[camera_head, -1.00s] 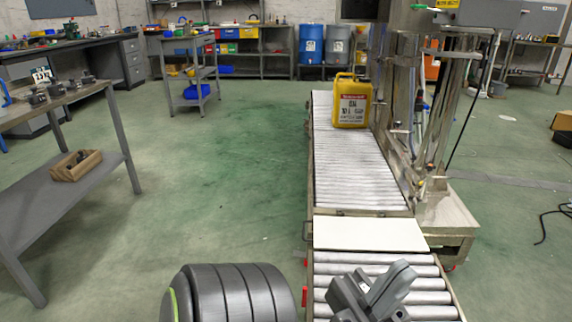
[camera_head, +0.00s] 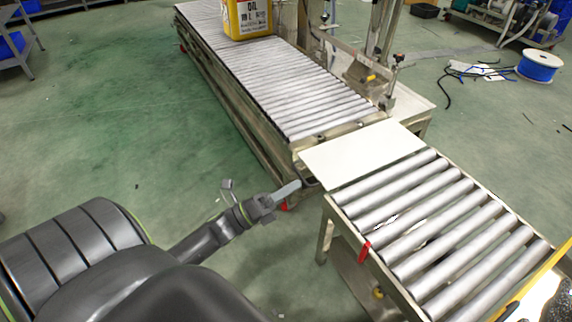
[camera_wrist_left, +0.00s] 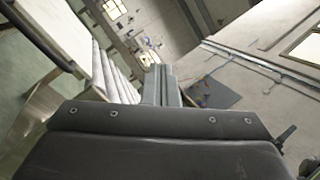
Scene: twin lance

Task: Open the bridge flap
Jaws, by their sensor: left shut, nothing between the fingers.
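The bridge flap is a flat cream plate (camera_head: 362,152) in the head view. It lies level across the gap between the far conveyor (camera_head: 300,90) and the near roller section (camera_head: 440,225). My left gripper (camera_head: 287,191) is shut and empty, just off the flap's left front corner. Whether it touches the flap or the frame I cannot tell. In the left wrist view its fingers (camera_wrist_left: 161,84) are together, with rollers (camera_wrist_left: 113,78) to their left. My right gripper is not in view.
A yellow oil can (camera_head: 247,17) stands on the far conveyor. A red handle (camera_head: 364,251) sits on the near section's left side. A blue cable spool (camera_head: 540,65) lies on the floor at right.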

